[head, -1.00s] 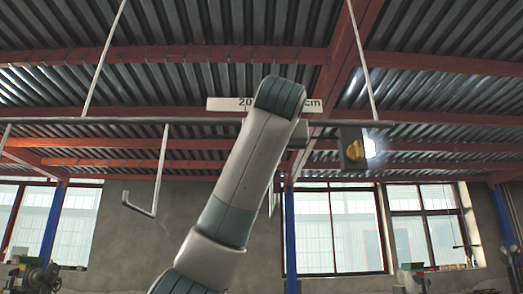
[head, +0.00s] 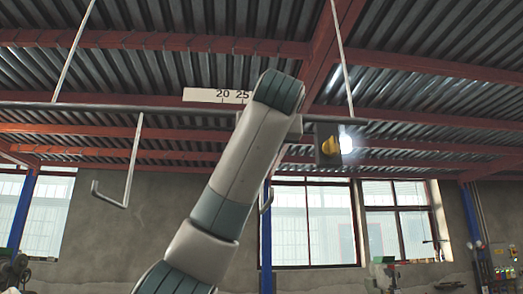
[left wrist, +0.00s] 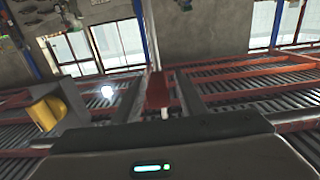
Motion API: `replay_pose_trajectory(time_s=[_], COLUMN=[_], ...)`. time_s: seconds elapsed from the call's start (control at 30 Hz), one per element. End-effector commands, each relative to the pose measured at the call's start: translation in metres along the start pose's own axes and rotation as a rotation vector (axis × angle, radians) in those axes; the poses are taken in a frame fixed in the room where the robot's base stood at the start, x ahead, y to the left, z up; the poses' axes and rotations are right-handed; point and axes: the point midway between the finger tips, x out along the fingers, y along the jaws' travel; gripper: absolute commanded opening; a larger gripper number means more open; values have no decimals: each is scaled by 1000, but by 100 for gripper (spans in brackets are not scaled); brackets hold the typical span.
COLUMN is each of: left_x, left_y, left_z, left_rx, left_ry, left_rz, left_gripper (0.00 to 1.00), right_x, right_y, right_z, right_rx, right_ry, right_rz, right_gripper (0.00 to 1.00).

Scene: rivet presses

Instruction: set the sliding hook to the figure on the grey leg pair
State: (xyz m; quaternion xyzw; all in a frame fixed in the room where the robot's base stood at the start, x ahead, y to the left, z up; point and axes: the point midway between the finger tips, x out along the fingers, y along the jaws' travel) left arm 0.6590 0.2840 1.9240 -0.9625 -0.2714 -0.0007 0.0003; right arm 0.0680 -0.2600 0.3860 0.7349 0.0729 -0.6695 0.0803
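A long grey rail (head: 60,106) hangs from the roof. A white scale plate (head: 200,95) above it shows 20 and 25; my left arm covers its right part. A bent hook (head: 124,185) hangs at the left. A second hook (head: 268,198) shows its lower end just right of my arm; its upper part is hidden. My left gripper (head: 295,127) is up at the rail, mostly behind my wrist; its fingers are hidden, so its grip does not show. The grey leg pair is not identifiable. My right gripper is out of view.
Thin rods hold up the rail. Windows and a wall stand behind. Machines show at the lower edges.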

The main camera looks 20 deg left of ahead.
Motion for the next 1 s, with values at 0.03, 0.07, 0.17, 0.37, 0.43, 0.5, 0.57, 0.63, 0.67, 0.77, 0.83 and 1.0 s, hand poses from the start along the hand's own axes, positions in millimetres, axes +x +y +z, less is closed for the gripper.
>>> replay_pose_trajectory(time_s=[0.03,0.07,0.17,0.37,0.43,0.5,0.57,0.63,0.67,0.77,0.83,1.0], left_x=[0,0,-3,-19,-29,-41,-52,-67,-73,-93,-108,-140], left_y=[0,0,0,0,0,1,1,1,1,1,1,1], left_z=[0,0,1,3,4,4,4,4,4,5,4,4], left_rx=[0,0,0,0,0,0,-1,-1,0,0,-1,0], left_ry=[-1,-1,0,0,1,2,2,2,3,2,2,1], left_rz=[0,0,0,0,1,2,2,3,2,2,2,1], left_gripper=[38,38,38,38,38,38,38,38,38,38,38,38], right_x=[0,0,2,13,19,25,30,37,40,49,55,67], right_y=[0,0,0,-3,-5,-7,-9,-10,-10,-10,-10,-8], right_z=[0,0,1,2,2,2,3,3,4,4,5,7], right_rx=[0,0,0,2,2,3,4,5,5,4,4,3], right_ry=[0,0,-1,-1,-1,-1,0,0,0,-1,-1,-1], right_rz=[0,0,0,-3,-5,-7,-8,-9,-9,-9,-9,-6], right_gripper=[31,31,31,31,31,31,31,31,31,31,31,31])
